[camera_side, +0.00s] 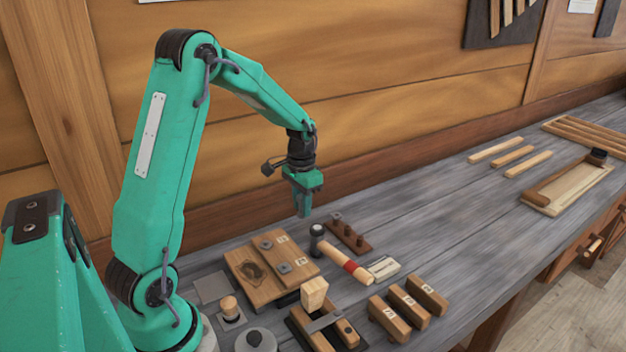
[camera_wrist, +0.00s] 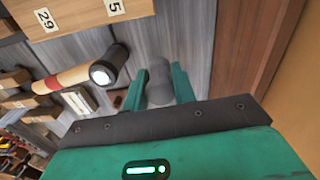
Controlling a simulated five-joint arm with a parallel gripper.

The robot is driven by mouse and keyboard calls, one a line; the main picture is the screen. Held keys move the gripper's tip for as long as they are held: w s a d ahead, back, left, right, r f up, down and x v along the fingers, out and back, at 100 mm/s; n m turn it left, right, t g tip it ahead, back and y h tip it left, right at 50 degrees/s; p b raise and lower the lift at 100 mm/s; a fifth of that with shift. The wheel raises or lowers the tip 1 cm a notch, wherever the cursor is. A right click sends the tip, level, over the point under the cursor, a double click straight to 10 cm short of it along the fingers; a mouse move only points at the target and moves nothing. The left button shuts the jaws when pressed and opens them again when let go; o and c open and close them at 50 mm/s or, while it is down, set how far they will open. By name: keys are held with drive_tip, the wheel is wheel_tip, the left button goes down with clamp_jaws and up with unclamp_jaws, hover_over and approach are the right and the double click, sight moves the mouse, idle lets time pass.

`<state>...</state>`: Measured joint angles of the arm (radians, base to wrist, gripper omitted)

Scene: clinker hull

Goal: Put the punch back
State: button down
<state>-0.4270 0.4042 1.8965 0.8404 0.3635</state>
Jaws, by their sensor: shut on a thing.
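My gripper (camera_side: 304,186) is above the bench, its jaws shut on the punch and pointing down. The punch (camera_side: 304,208) is a short grey piece that hangs below the jaws, clear of the bench top. In the wrist view the grey punch (camera_wrist: 160,84) sits between the two teal fingers of my gripper (camera_wrist: 158,80). A dark red-brown block with several pegs (camera_side: 351,234) lies on the bench to the lower right of the punch. I cannot tell from these frames whether this block holds punches.
A hammer (camera_side: 348,264) with a red band lies near the peg block; its head (camera_wrist: 104,72) shows in the wrist view. A wooden board with number labels (camera_side: 250,283) lies left of it. Several labelled blocks (camera_side: 408,304) stand in front.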

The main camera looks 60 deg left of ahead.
drive_tip(key=shift+f, duration=0.15)
drive_tip(key=shift+f, duration=3)
drive_tip(key=shift+f, duration=0.35)
drive_tip(key=c, duration=1.1)
unclamp_jaws()
drive_tip(key=shift+o, duration=0.2)
drive_tip(key=shift+r, duration=3.95)
